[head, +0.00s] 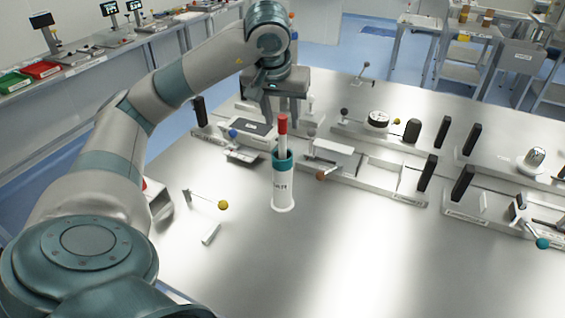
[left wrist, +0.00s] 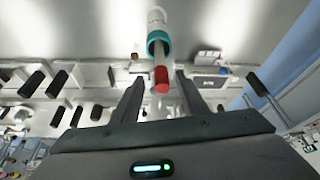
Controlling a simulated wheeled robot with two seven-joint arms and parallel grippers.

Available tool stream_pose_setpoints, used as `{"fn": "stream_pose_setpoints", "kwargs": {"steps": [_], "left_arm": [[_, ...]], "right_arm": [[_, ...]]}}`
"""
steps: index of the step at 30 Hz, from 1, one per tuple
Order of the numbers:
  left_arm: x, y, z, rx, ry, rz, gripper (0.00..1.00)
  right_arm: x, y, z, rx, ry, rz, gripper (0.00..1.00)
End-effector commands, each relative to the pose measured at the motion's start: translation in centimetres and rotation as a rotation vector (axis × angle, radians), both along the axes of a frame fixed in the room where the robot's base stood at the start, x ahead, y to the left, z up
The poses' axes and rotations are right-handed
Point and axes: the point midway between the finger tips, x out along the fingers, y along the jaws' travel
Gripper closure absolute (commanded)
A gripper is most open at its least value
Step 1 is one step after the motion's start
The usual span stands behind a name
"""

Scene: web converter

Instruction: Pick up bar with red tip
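The bar with the red tip (head: 283,124) stands upright in a white holder with a teal rim (head: 283,190). In the left wrist view the red tip (left wrist: 161,78) appears between the fingers, pointing toward the camera. My right gripper is not in view.
Grey fixtures with black handles (head: 427,172) stand to the right and behind. A lever with a yellow ball (head: 223,205) and a small white block (head: 211,233) lie left of the holder. The front right of the metal table (head: 390,260) is clear.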

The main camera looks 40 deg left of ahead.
Motion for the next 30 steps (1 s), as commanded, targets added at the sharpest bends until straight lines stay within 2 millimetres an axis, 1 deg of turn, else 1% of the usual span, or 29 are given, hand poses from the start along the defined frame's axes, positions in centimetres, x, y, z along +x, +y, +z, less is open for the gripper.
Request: {"fn": "stream_pose_setpoints", "kwargs": {"steps": [1, 7, 22, 26, 30], "left_arm": [[0.1, 0.1, -0.4, 0.000, 0.006, 0.001, 0.60], [0.6, 0.4, -1.7, 0.000, 0.004, 0.001, 0.60], [0.6, 0.4, -2.1, 0.000, 0.001, 0.000, 0.60], [0.6, 0.5, -2.6, 0.001, 0.005, 0.000, 0.60], [0.6, 0.6, -3.6, 0.001, 0.005, 0.000, 0.60]], "right_arm": [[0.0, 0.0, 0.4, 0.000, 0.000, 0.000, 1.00], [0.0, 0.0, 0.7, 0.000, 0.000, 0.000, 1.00], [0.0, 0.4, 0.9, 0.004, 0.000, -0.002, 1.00], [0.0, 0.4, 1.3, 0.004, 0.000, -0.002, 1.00], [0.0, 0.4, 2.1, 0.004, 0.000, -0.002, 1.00]]}}
